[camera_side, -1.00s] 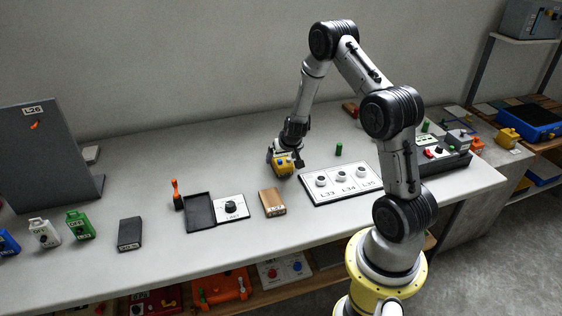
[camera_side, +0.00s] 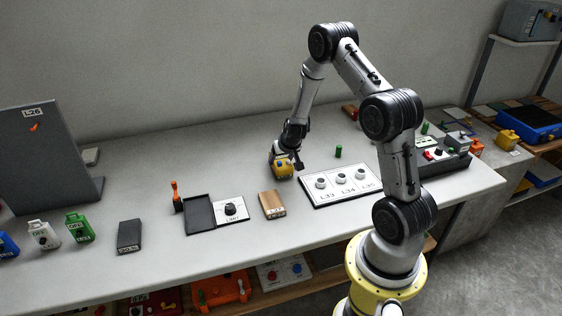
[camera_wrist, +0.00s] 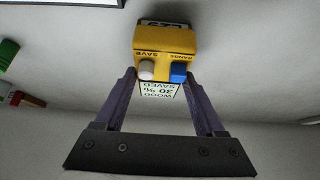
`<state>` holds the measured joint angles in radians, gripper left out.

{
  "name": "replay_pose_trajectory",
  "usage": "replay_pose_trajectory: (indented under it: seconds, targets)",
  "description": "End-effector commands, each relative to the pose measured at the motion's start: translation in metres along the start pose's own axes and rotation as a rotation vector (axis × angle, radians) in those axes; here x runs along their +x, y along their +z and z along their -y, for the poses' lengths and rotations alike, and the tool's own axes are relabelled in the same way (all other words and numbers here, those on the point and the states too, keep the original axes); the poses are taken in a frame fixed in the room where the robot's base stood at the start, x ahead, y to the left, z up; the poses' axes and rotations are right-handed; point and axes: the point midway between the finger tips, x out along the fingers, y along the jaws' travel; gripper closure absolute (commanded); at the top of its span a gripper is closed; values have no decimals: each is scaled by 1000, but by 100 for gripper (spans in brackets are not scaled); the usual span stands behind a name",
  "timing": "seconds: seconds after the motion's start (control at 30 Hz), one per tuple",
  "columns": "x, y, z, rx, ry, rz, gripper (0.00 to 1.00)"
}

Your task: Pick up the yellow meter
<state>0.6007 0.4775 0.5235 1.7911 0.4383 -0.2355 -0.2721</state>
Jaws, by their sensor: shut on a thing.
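The yellow meter (camera_side: 283,168) is at the end of my arm, over the back middle of the table in the side view. In the wrist view the yellow meter (camera_wrist: 164,42) shows a white knob, a blue button and a printed label below them. My gripper (camera_wrist: 162,82) has one finger on each side of the meter and is shut on it. In the side view my gripper (camera_side: 279,153) points down onto the meter. I cannot tell whether the meter touches the table.
A white panel with three knobs (camera_side: 308,192) lies right of the meter. A brown block (camera_side: 271,205), a limit dial panel (camera_side: 231,209) and a black tray (camera_side: 199,214) lie nearer the front. A green cylinder (camera_side: 338,152) stands to the right. The table behind the meter is clear.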

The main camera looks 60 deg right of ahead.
Motion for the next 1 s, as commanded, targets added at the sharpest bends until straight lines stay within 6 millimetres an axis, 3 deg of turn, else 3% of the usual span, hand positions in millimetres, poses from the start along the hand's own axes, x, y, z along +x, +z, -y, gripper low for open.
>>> replay_pose_trajectory:
  seconds: [0.17,0.37,0.7,1.0]
  targets:
    - [-7,-6,0,1,0,-5,100]
    - [-28,-20,0,2,-1,-7,100]
    - [-117,0,-9,-1,-1,-4,100]
    - [-168,34,-17,1,-1,-4,100]
